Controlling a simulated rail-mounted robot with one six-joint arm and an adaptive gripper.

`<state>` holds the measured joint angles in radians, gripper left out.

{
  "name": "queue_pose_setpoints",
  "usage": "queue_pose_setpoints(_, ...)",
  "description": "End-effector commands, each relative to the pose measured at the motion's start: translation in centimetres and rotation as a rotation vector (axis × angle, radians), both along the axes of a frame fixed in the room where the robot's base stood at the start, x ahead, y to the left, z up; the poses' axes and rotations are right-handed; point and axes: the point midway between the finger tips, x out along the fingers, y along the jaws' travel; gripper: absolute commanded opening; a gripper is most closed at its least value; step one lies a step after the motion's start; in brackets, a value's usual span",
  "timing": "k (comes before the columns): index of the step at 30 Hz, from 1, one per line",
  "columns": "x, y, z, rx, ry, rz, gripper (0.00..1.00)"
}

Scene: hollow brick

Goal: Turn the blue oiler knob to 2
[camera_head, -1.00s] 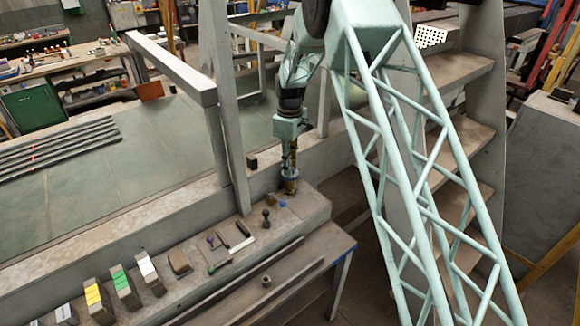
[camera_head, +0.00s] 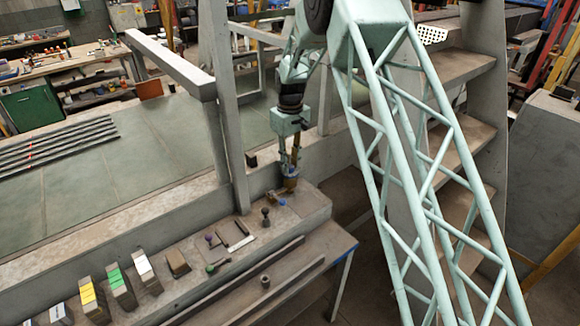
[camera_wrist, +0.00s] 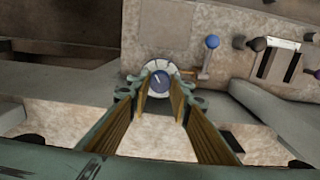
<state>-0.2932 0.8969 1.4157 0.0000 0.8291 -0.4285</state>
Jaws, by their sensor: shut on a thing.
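The blue oiler knob (camera_wrist: 160,82) sits on a round pale dial (camera_wrist: 151,68) in the wrist view. A short white mark on the knob points to the upper left. The dial's figures are too small to read. My gripper (camera_wrist: 160,86) has its two brass-coloured fingers on either side of the knob and is shut on it. In the head view my gripper (camera_head: 290,176) points down at the right end of the bench ledge, and its fingers largely hide the knob.
A blue ball-topped lever (camera_wrist: 211,42) stands close right of the dial in the wrist view. Dark-knobbed levers (camera_head: 266,216), a slotted plate (camera_head: 235,237) and coloured blocks (camera_head: 118,287) line the ledge (camera_head: 312,208) to the left. A grey post (camera_head: 232,130) rises left of my arm.

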Motion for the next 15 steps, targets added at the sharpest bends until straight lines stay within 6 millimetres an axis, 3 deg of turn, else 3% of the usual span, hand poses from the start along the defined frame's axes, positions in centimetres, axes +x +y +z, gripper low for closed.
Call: queue_pose_setpoints(15,0.02,-0.02,-0.13,0.0,0.0,-0.399,0.08)
